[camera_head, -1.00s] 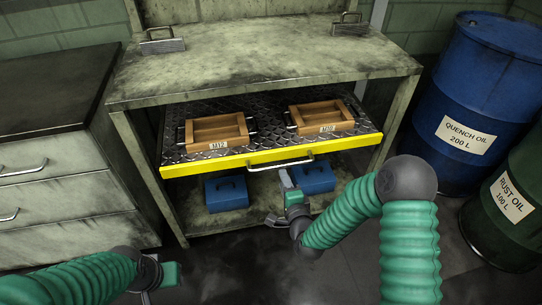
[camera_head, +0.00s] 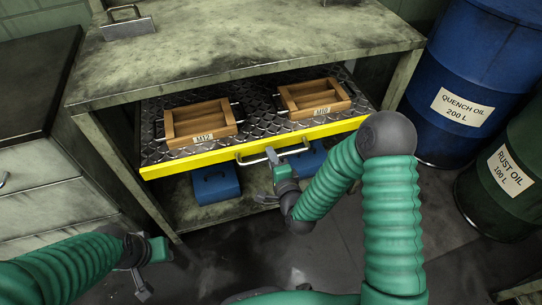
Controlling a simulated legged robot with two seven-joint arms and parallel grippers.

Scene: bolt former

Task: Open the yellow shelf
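The yellow shelf (camera_head: 190,165) is a diamond-plate tray with a yellow front edge, under the workbench top. A metal bar handle (camera_head: 250,161) is on its front. Two wooden boxes, labelled M12 (camera_head: 202,137) and M10 (camera_head: 318,112), sit on it. My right gripper (camera_head: 269,178) is just below and in front of the handle, with its fingers spread and its upper finger overlapping the handle in the picture. I cannot tell if they touch. My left gripper (camera_head: 150,269) is low at the left, away from the shelf, with its fingers apart and empty.
Blue boxes (camera_head: 216,186) sit on the level below the shelf. A drawer cabinet (camera_head: 40,155) stands close at the left. Blue (camera_head: 485,70) and green (camera_head: 505,185) oil drums stand at the right. The dark floor in front is mostly open.

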